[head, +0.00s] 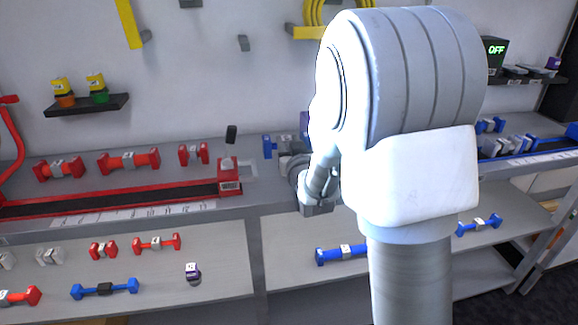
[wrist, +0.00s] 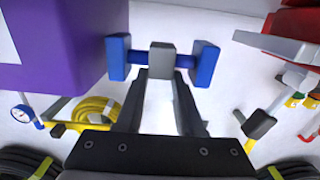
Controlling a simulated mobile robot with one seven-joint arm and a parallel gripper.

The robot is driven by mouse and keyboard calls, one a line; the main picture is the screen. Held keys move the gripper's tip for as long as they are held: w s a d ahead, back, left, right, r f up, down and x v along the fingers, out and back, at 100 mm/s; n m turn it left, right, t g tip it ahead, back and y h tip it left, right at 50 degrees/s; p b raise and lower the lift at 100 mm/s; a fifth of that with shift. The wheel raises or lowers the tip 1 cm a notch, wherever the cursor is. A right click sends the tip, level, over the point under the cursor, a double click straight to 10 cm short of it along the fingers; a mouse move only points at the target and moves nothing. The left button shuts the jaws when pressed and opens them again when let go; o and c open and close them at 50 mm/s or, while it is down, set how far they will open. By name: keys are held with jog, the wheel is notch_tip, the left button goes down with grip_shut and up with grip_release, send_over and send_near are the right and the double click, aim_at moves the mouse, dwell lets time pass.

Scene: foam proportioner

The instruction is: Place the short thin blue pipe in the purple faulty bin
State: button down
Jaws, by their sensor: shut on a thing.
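A short, thin blue pipe (wrist: 185,61) with wide blue ends and a grey middle block is between the fingertips of my gripper (wrist: 160,75) in the wrist view. My gripper is shut on its middle. In the head view the pipe (head: 268,147) shows just left of my arm's wrist, its right part hidden. The purple bin (wrist: 82,40) fills the upper left of the wrist view, close beside the pipe's left end. In the head view only a sliver of purple (head: 304,123) shows beside my arm, most of it hidden. I cannot tell whether pipe and bin touch.
A red fixture (head: 229,177) with a dark lever stands on the bench left of my gripper. Red pipes (head: 129,161) lie on the upper bench. Blue pipes (head: 104,289) and a small purple piece (head: 192,272) lie on the lower shelf. My arm hides much of the right side.

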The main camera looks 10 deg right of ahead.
jog(key=shift+f+b, duration=0.65)
jog(key=shift+f, duration=2.1)
jog(key=shift+f, duration=0.15)
jog(key=c, duration=0.5)
grip_release()
jog(key=shift+s, duration=0.1)
